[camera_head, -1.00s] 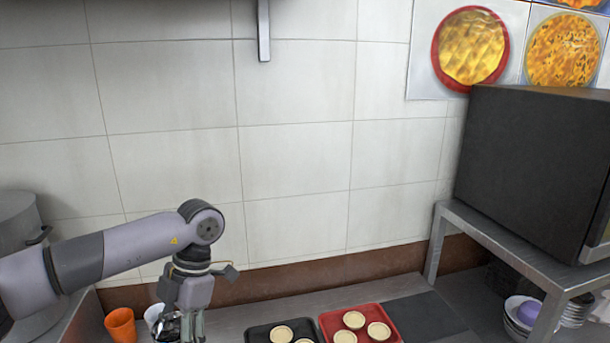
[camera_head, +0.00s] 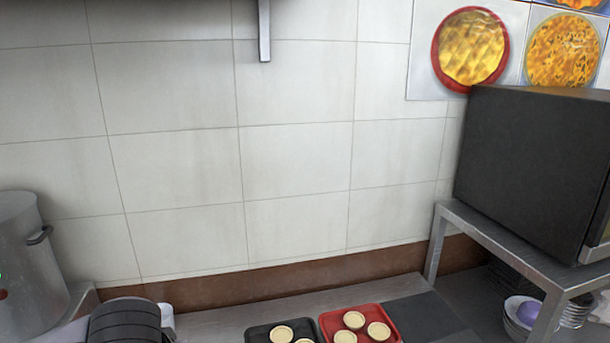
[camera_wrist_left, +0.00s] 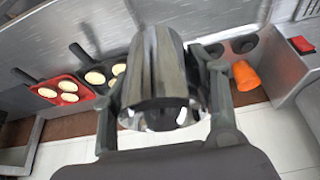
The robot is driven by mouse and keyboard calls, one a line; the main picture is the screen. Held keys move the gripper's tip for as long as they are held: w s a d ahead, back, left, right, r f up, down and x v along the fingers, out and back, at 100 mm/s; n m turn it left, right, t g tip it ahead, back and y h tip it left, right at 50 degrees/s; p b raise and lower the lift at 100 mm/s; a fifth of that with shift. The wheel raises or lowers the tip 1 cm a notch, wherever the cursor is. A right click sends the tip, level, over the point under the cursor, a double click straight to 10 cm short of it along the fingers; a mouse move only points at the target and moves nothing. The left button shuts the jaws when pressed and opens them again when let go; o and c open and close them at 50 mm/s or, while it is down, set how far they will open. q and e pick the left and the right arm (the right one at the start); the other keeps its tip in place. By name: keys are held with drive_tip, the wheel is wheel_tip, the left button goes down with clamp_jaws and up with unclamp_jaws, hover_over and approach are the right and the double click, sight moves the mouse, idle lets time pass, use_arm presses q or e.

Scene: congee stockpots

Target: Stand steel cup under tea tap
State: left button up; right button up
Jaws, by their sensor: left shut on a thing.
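The steel cup (camera_wrist_left: 160,65) is a shiny metal cylinder that fills the middle of the left wrist view. My left gripper (camera_wrist_left: 165,90) is shut on it, with a finger on each side. The cup looks held clear of the counter, its rim toward the lower part of the view. In the head view the cup and left gripper are out of sight; only part of my left arm shows at the bottom left. I cannot make out a tea tap for certain. My right gripper is in neither view.
A large steel stockpot (camera_head: 28,255) stands at the far left. A black tray (camera_head: 257,333) and a red tray (camera_head: 392,317) hold tarts. A dark oven (camera_head: 520,170) sits on a steel shelf at right.

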use_arm(q)
drive_tip(key=shift+s+m+h, duration=0.3)
drive_tip(key=shift+m, duration=0.5)
drive_tip(key=w, duration=0.1)
drive_tip(key=w+f, duration=0.2)
drive_tip(key=w, duration=0.1)
drive_tip(key=shift+d, duration=0.15)
